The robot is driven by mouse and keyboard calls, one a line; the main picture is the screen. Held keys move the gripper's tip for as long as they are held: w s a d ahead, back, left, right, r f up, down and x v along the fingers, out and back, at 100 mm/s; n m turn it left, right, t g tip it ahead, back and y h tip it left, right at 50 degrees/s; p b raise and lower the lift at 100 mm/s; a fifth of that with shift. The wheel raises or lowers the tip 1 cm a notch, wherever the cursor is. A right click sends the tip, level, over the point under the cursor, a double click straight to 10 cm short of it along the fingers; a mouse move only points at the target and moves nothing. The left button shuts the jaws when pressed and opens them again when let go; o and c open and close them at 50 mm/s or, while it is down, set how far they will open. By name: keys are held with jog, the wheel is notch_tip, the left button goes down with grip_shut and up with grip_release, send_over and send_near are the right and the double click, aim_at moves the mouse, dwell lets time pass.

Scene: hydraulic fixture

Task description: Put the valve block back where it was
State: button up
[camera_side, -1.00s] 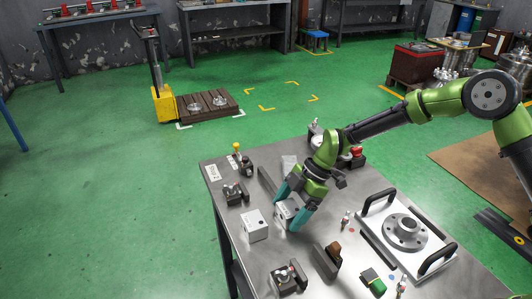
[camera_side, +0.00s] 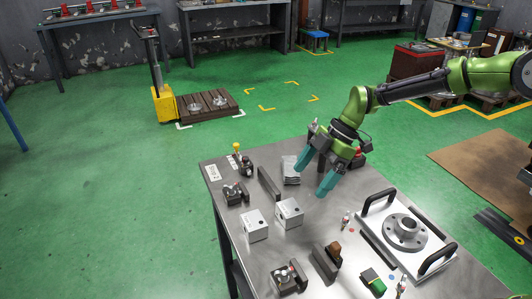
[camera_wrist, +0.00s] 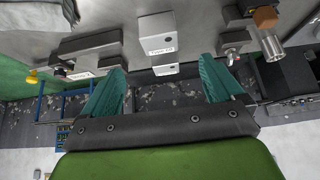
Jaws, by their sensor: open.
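Two similar pale metal blocks stand side by side on the steel table, a left block (camera_side: 254,226) and a right block (camera_side: 289,213). The side view does not show which is the valve block. Both sit upright with a narrow gap between them. My gripper (camera_side: 313,181) is open and empty, above and behind the right block, clear of both. In the wrist view a labelled pale block (camera_wrist: 157,36) shows ahead of my gripper (camera_wrist: 163,68), whose teal fingers are spread apart. I cannot tell which of the two it is.
A dark bar (camera_side: 269,184) lies behind the blocks. Dark clamps (camera_side: 235,193) stand at left and front (camera_side: 287,279). A brown-topped dark block (camera_side: 327,260) and a handled plate with a flange (camera_side: 405,233) are at right. The table's left edge is close to the left block.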

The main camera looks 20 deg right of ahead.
jog(key=s+d+r+m+t+h, duration=0.3)
jog(key=s+d+r+m, duration=0.3)
jog(key=s+r+m, duration=0.4)
jog(key=s+d+r+m+t, duration=0.2)
jog(key=s+d+m, duration=0.1)
jog(key=s+m, duration=0.3)
jog(key=s+d+r+m+t+h, duration=0.1)
jog(key=s+d+r+m+t, duration=0.1)
jog(key=s+m, duration=0.4)
jog(key=shift+s+d+h, duration=0.3)
jog(key=shift+s+d, duration=0.4)
jog(key=shift+s, duration=0.05)
jog(key=shift+r, duration=0.15)
